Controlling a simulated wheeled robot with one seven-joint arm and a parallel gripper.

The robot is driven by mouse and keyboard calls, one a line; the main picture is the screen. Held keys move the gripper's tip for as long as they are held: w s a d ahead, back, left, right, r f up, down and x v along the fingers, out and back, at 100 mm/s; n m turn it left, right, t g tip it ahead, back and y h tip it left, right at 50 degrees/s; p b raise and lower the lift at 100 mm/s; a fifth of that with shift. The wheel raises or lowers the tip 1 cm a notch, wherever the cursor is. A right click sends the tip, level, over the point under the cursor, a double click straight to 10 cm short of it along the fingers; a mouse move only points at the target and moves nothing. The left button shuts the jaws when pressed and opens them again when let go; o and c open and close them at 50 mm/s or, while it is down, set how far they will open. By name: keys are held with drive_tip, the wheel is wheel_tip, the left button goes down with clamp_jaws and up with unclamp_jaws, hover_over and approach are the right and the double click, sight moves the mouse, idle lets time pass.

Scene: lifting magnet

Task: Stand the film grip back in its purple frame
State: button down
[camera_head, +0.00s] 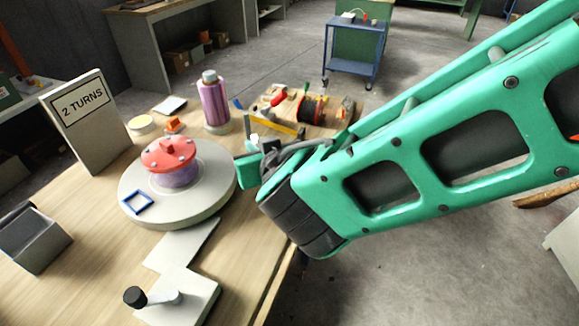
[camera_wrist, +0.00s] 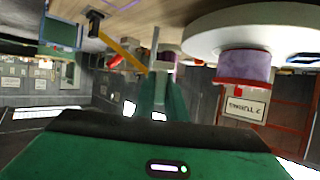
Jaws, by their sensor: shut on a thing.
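My gripper (camera_head: 247,168) is beside the right rim of the round grey turntable, with its green fingertips close together. In the wrist view the fingers (camera_wrist: 157,95) are shut on a thin pale grey piece (camera_wrist: 155,45), most likely the film grip; the fingers hide much of it. A small square frame (camera_head: 137,203) lies flat on the near left of the turntable; it looks blue in the head view. I see no clearly purple frame. The frame looks empty and apart from my gripper.
The turntable (camera_head: 200,210) bears a red-topped purple coil (camera_head: 168,155). A yellow bar (camera_head: 279,123) and several tools lie behind my gripper.

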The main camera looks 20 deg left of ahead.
drive_tip(key=w+d+f, duration=0.1)
drive_tip(key=w+f, duration=0.1)
drive_tip(key=w, duration=0.1)
drive_tip(key=w+d+f, duration=0.1)
drive_tip(key=w+f, duration=0.1)
drive_tip(key=w, duration=0.2)
drive_tip(key=w+d+f, duration=0.1)
drive_tip(key=w+f, duration=0.2)
drive_tip(key=shift+w+d, duration=0.3)
drive_tip(key=shift+f, duration=2)
drive_tip(key=shift+f, duration=0.1)
drive_tip(key=c, duration=1.8)
unclamp_jaws()
